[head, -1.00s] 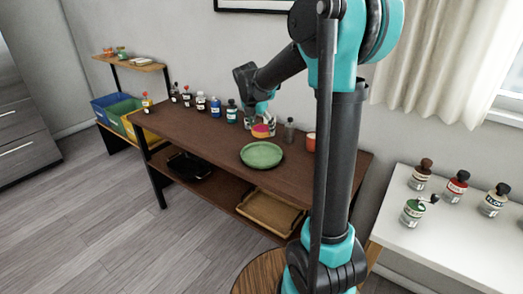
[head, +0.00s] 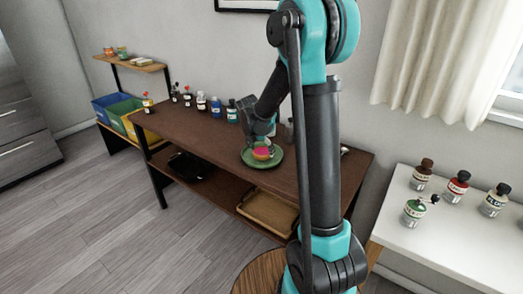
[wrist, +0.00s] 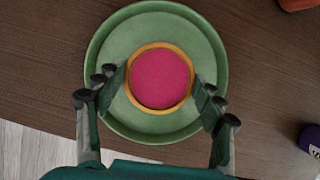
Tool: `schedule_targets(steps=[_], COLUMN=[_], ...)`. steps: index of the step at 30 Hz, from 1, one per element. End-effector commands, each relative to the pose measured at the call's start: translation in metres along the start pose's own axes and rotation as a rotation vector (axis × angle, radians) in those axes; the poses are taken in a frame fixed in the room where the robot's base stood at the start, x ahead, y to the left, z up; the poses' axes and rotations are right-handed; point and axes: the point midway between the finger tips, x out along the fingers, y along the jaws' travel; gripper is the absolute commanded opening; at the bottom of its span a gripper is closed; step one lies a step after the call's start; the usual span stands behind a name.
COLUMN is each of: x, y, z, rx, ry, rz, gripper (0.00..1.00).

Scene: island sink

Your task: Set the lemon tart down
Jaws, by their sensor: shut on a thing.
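The tart (head: 262,153) is round, with a pink-magenta top and a golden rim; no yellow filling shows. In the wrist view the tart (wrist: 161,79) sits between the two fingers of my gripper (wrist: 160,77), which is shut on its sides. A round green plate (head: 247,161) is on the dark brown table. In the wrist view the plate (wrist: 101,45) is directly beneath the tart, which appears near its middle. In the head view my gripper (head: 262,146) is over the plate. I cannot tell whether the tart touches the plate.
Several bottles stand along the back of the brown table (head: 190,130). An orange object (wrist: 295,4) and a dark purple one (wrist: 310,138) show at the right in the wrist view. Bare tabletop lies left of the plate. Trays sit on the shelf below.

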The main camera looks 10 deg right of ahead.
Motion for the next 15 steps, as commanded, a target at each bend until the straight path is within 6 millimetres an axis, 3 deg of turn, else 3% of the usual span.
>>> schedule_targets(steps=[4, 5, 9, 15], x=[0.0023, 0.0019, 0.0017, 0.0016], y=[0.0001, 0.0000, 0.0000, 0.0000], z=[-0.0009, -0.0008, -0.0007, -0.0006], rx=[0.000, 0.000, 0.000, 0.000], ry=[0.000, 0.000, 0.000, 0.000], rz=[0.000, 0.000, 0.000, 0.000], gripper=[0.38, 0.72, 0.89, 0.89])
